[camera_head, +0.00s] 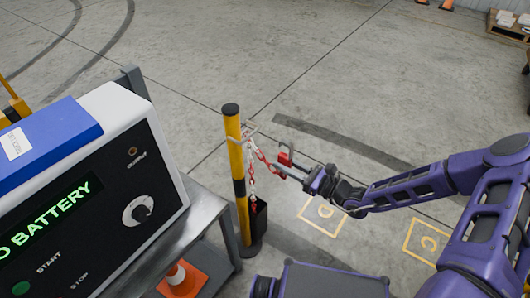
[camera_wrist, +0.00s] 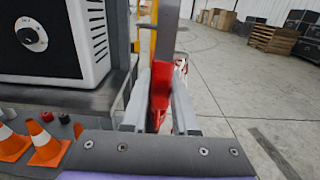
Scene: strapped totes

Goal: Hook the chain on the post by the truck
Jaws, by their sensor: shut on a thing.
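The yellow-and-black post (camera_head: 238,178) stands upright on a dark base, with a metal bracket (camera_head: 250,129) near its top. My gripper (camera_head: 283,165) is just right of the post, its fingers pointing toward it. It is shut on a red piece at the end of the red-and-white chain (camera_head: 260,156). The chain runs between the gripper and the post's upper part, and a length hangs down beside the post. I cannot tell whether any link is on the bracket. In the wrist view the red piece (camera_wrist: 160,88) sits between both fingers, hiding much of the post behind it.
A battery charger (camera_head: 150,175) stands on a grey bench (camera_head: 200,215) left of the post. Orange cones (camera_wrist: 45,145) are beneath the bench. Marked floor squares (camera_head: 322,215) lie below my arm. Crates and pallets (camera_wrist: 275,38) are far back. The floor behind the post is clear.

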